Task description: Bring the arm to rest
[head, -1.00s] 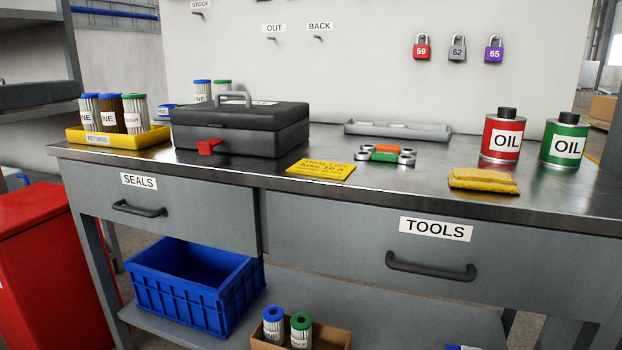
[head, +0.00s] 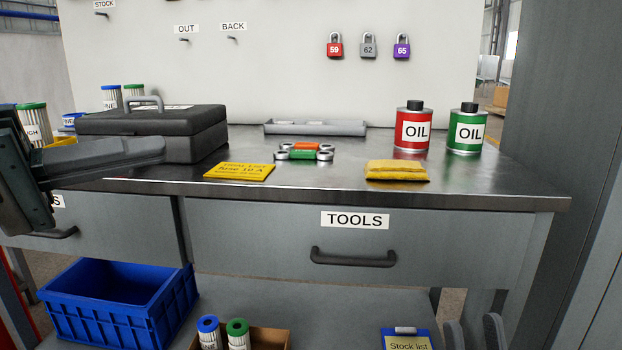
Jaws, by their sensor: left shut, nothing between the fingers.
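My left gripper (head: 178,150) comes in from the left edge, dark grey, its tapered fingers together and pointing right. It is shut and empty, and in the picture it crosses in front of the black toolbox (head: 160,132) and the bench's left part. My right gripper (head: 474,334) shows only as two dark fingertips at the bottom edge, apart with nothing visible between them. It appears in front of the lower part of the bench, right of the stock list clipboard (head: 407,340). The rest of the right arm is out of view.
The metal bench top (head: 490,185) holds a yellow card (head: 240,172), a yellow cloth (head: 397,170), red and green oil cans (head: 413,128), a grey tray (head: 315,128) and orange- and green-marked parts (head: 305,151). A blue crate (head: 120,305) sits below. A grey cabinet (head: 560,100) stands right.

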